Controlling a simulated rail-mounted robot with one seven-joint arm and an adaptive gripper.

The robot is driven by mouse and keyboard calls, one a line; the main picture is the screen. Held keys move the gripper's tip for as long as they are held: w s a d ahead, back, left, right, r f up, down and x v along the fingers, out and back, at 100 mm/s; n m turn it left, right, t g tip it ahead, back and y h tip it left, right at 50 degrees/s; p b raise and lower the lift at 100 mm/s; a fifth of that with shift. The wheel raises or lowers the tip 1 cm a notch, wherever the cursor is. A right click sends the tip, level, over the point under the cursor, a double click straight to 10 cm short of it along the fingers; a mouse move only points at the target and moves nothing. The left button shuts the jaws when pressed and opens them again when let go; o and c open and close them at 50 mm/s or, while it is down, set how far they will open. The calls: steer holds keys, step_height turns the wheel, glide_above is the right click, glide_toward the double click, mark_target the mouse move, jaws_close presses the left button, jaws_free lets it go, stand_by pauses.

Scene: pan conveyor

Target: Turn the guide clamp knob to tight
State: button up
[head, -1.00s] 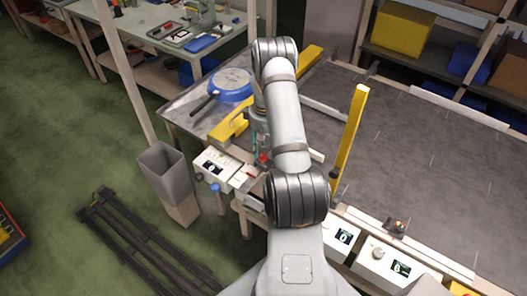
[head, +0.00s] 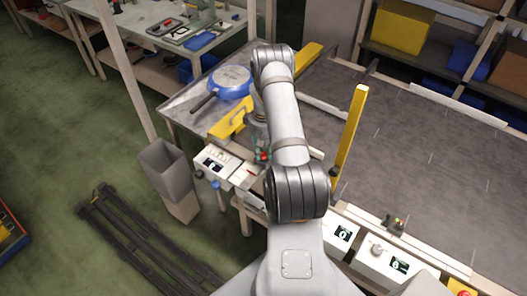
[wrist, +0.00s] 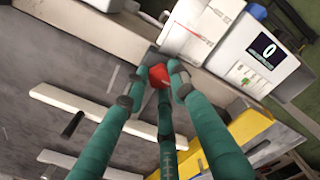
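A red knob (wrist: 158,76), which I take to be the guide clamp knob, is at the edge of the bench beside a white block. It shows as a small red spot in the head view (head: 264,156). My gripper (wrist: 157,82) has teal fingers with grey tips, which are around the knob on several sides. Small gaps seem to remain at the sides, but whether the fingertips touch or press on it cannot be told. Part of the knob is hidden behind the fingers, and its marking does not show. In the head view my arm hides much of the gripper (head: 262,147).
A white box with a display (wrist: 258,55) stands close to the knob. A yellow guide piece (wrist: 245,135) and pale rails (wrist: 85,112) lie near the fingers. A blue pan (head: 231,80) rests at the left of the bench. A yellow post (head: 349,135) rises right of my arm.

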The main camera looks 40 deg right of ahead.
jaws_close()
steer(key=shift+f+m+b, duration=0.15)
steer(key=shift+m+b, duration=0.25)
steer(key=shift+b, duration=0.15)
steer(key=m+b, duration=0.2)
steer(key=b, duration=0.1)
steer(key=shift+f+m, duration=0.15)
steer(key=shift+m, duration=0.15)
steer(key=m+b, duration=0.4)
steer(key=b, duration=0.1)
steer(key=shift+m, duration=0.3)
steer(key=m+b, duration=0.4)
steer(key=m, duration=0.1)
steer(key=shift+b, duration=0.4)
steer(key=shift+r+m+b, duration=0.15)
steer(key=shift+m+b, duration=0.55)
steer(key=shift+m, duration=0.45)
steer(key=shift+r+m+b, duration=0.1)
steer(key=shift+m+b, duration=0.6)
steer(key=shift+m, duration=0.45)
